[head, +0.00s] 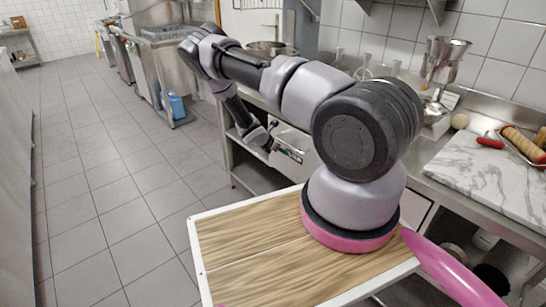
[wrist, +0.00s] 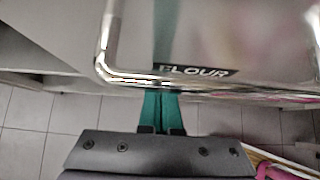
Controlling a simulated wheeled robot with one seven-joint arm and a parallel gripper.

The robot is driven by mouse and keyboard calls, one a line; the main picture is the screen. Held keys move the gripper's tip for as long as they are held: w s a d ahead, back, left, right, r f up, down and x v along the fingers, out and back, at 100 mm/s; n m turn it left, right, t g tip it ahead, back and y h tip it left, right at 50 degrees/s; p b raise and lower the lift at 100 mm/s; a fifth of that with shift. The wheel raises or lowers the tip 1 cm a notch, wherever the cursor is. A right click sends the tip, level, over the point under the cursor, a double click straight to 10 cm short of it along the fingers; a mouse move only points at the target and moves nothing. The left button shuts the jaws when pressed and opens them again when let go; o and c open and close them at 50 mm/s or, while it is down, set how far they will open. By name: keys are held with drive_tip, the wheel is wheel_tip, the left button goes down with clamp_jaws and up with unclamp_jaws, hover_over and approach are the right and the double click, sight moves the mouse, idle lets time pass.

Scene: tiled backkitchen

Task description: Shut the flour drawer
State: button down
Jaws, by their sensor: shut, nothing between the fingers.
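The flour drawer (wrist: 215,40) fills the upper part of the wrist view as a shiny metal front with a rounded corner and a black FLOUR label (wrist: 195,71). In the head view the pale metal drawer (head: 297,140) is under the counter, partly hidden behind my arm. My gripper (head: 299,157) is at the drawer front. In the wrist view its green fingers (wrist: 162,98) are together and empty, with their tips at the drawer's edge just below the label. I cannot tell whether they touch it, or how far the drawer stands out.
The steel counter (head: 416,160) runs above the drawer and carries a marble board (head: 472,180) with a rolling pin (head: 522,144). A steel sink unit (head: 165,70) stands farther back. The tiled floor (head: 110,190) at left is clear.

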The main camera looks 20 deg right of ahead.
drive_tip(key=shift+w+d, duration=0.15)
drive_tip(key=shift+d, duration=0.35)
drive_tip(key=shift+d+r, duration=0.1)
drive_tip(key=shift+d, duration=0.1)
drive_tip(key=shift+a, duration=0.1)
